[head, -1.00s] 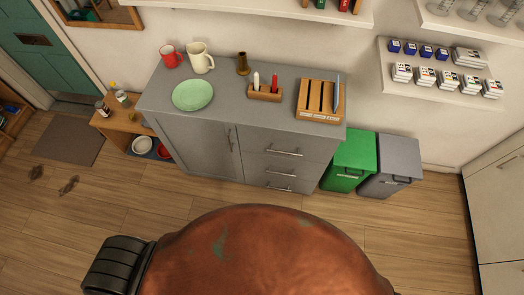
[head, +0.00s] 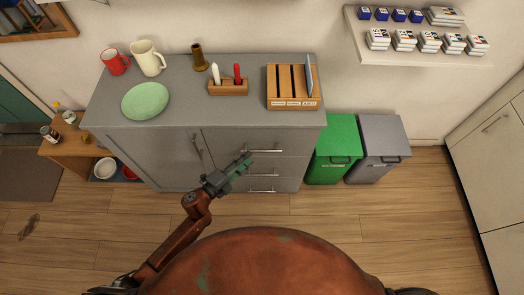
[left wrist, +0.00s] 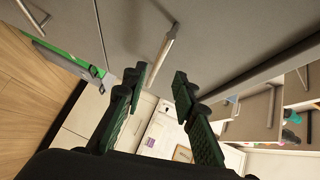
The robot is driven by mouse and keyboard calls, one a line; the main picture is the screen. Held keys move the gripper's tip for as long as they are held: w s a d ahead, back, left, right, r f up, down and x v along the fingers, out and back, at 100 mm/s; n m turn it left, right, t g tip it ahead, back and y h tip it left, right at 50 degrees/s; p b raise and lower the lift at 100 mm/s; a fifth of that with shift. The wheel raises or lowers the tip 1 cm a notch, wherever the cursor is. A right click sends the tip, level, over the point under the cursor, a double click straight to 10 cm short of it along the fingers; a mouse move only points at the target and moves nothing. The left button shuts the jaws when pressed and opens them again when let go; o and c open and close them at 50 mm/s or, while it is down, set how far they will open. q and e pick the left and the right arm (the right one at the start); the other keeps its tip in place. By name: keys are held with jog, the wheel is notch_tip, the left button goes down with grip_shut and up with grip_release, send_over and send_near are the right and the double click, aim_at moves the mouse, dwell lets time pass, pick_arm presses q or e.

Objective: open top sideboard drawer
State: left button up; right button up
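The grey sideboard (head: 160,155) stands against the wall, with a door on its left and a stack of drawers on its right. The top drawer (head: 285,140) is closed and has a silver bar handle (head: 268,151). My left gripper (head: 240,167) is in front of the top drawer, close to the handle's left end. In the left wrist view, my left gripper (left wrist: 159,77) has its two green fingers apart with nothing between them. My right gripper is not in view.
A green bin (head: 336,145) and a grey bin (head: 381,150) stand right of the sideboard. A plate (head: 145,100), mug (head: 115,62), pitcher (head: 148,57) and wooden rack (head: 293,88) are on its top. The floor (head: 330,210) in front is clear.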

aim_at(262, 151)
pick_arm(q)
jog(key=shift+m+g+h, duration=0.3)
jog(key=shift+m, duration=0.1)
jog(key=x, duration=0.2)
jog(key=b+x, duration=0.1)
jog(key=x, duration=0.5)
jog(key=shift+s+d+f, duration=0.15)
jog(key=shift+s+d, duration=0.05)
jog(key=shift+d, duration=0.15)
grip_shut()
